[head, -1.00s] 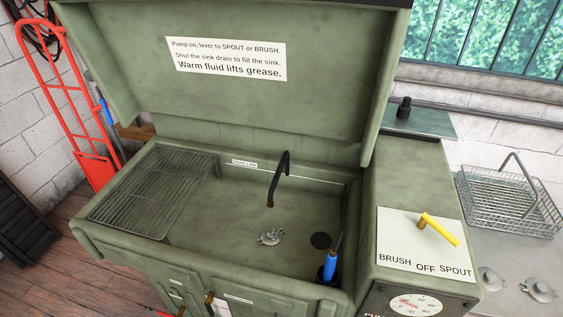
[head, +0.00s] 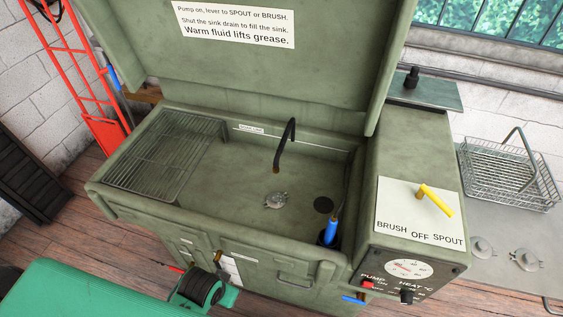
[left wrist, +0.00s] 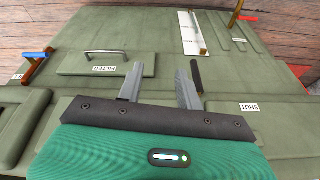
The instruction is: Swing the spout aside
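The spout (head: 285,145) is a thin black bent tube. It rises from the back of the green parts-washer sink and its tip hangs over the sink floor. My left gripper (left wrist: 157,80) shows in the left wrist view with its two grey fingers spread apart and nothing between them. It faces the washer's front panel, in front of and below the sink, well away from the spout. My green left arm (head: 80,290) shows at the lower left of the head view. My right gripper is out of view.
A small metal part (head: 276,200) lies on the sink floor beside the drain hole (head: 323,205). A blue-handled brush (head: 331,229) stands at the right front corner. A wire rack (head: 165,152) covers the sink's left. The raised lid (head: 240,60) stands behind. A yellow lever (head: 435,200) is at right.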

